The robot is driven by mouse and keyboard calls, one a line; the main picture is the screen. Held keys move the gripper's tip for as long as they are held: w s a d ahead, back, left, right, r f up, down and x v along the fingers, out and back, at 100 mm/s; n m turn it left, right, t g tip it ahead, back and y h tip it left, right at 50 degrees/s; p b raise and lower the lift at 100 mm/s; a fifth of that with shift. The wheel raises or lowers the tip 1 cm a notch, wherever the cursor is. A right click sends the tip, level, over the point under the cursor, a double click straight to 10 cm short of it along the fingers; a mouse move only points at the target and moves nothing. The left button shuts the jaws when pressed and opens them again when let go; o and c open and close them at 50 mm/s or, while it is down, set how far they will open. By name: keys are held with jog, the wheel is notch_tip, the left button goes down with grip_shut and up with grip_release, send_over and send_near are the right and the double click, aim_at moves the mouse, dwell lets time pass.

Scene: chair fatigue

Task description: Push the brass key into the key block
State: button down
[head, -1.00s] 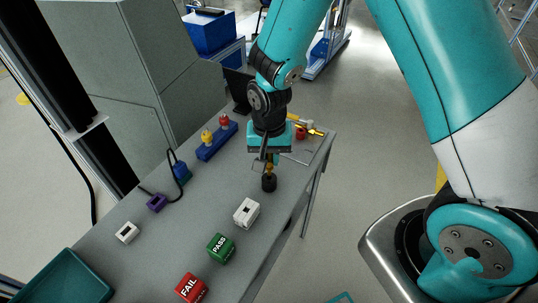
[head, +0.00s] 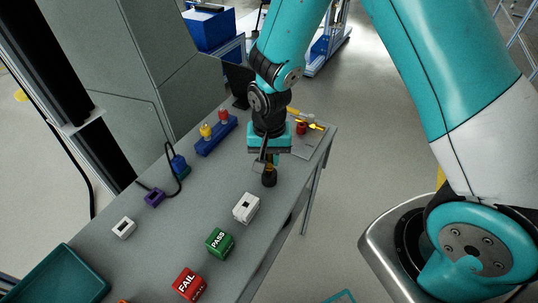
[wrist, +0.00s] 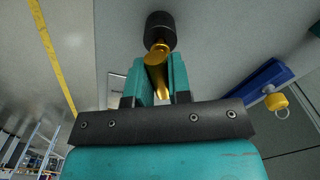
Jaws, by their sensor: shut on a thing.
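My gripper (wrist: 160,75) points down over the grey table. It is shut on a brass-and-black piece (head: 269,180), whose brass shaft runs between the fingers and whose black cylindrical end hangs below them. In the wrist view its black end (wrist: 160,30) lies beyond the fingertips. A yellow, brass-like bar (head: 305,118) lies on a mat at the far table end, beyond the gripper. I cannot tell surely which of these is the brass key. A white block with a dark opening (head: 246,207) stands nearer the camera; whether it is the key block is unclear.
A red piece (head: 301,128) is near the bar.

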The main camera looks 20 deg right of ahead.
jog(key=shift+f+b, duration=0.5)
jog(key=shift+f, duration=0.3)
jog(key=c, duration=1)
grip_release()
notch_tip(320, 180, up, 18)
jog(key=shift+f, duration=0.25)
jog(key=s+a+r+n+y, duration=0.1)
jog(key=s+r+n, duration=0.1)
jog(key=s+n, duration=0.2)
jog(key=s+a+r+n+y, duration=0.1)
jog(key=s+n, duration=0.3)
jog(key=s, duration=0.4)
jog(key=s+a+r+n+y, duration=0.2)
jog(key=s+r+n, duration=0.2)
jog(key=s, duration=0.2)
jog(key=shift+s+a, duration=0.25)
jog(key=shift+a, duration=0.05)
